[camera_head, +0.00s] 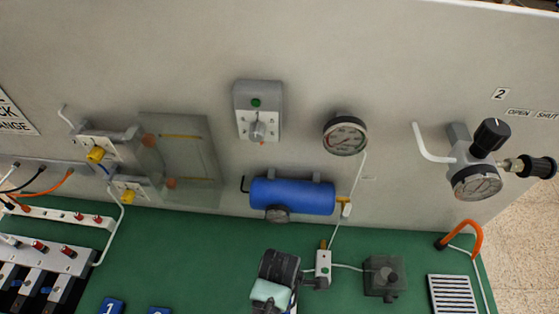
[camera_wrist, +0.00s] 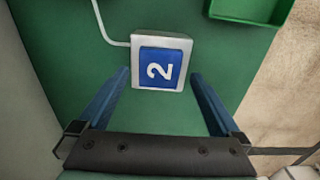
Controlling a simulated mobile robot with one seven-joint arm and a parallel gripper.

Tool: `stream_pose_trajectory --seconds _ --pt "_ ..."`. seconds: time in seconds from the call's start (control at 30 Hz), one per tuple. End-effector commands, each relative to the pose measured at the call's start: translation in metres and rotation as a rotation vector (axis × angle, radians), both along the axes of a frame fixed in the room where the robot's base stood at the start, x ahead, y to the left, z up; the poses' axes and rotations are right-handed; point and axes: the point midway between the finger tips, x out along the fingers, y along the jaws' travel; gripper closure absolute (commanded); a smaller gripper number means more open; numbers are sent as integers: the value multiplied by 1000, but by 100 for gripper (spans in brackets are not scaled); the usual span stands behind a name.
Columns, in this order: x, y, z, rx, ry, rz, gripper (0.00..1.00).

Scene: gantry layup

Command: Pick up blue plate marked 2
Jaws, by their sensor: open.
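In the wrist view, the blue plate marked 2 (camera_wrist: 160,68) is the face of a small white block on the green surface, its numeral turned sideways. My gripper (camera_wrist: 160,73) is open, with one blue finger on each side of the block. The fingertips reach about level with the plate in the picture, with gaps at both sides; I cannot tell their height above it. Nothing is held. In the head view, a second blue plate (camera_head: 159,310) is cut by the bottom edge and its mark is not readable.
A blue plate marked 1 (camera_head: 112,306) shows at the head view's bottom edge. A white tube (camera_wrist: 103,24) meets the block's upper left. A green tray (camera_wrist: 250,12) lies at upper right. A blue cylinder (camera_head: 292,196) and gauges are on the grey wall behind the green bench (camera_head: 200,250).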

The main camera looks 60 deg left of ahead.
Motion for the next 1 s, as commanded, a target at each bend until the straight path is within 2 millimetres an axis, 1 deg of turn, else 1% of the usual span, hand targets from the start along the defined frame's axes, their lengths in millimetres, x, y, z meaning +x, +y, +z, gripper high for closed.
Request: stream_pose_trajectory --seconds 0.1,0.17,0.43,0.57,0.6,0.67,0.7,0.77,0.8,0.87,0.9,0.93,0.97,1.0 --pt "0 -1 -13 -2 1 0 0" --pt "0 -1 -16 -1 1 0 0" --pt "0 0 -19 1 -1 0 0" --pt "0 0 -18 1 -1 0 23" --pt "0 0 -18 1 -1 0 31" --pt "0 0 -18 1 -1 0 41" --pt "0 0 -18 1 -1 0 49" --pt "0 0 -18 1 -1 0 59" --pt "0 0 -18 1 -1 0 67" --pt "0 0 -18 1 -1 0 77" --pt "0 0 -18 1 -1 0 85" --pt "0 0 -18 1 -1 0 86" --pt "0 0 -18 1 -1 0 95" --pt "0 0 -18 1 -1 0 95"
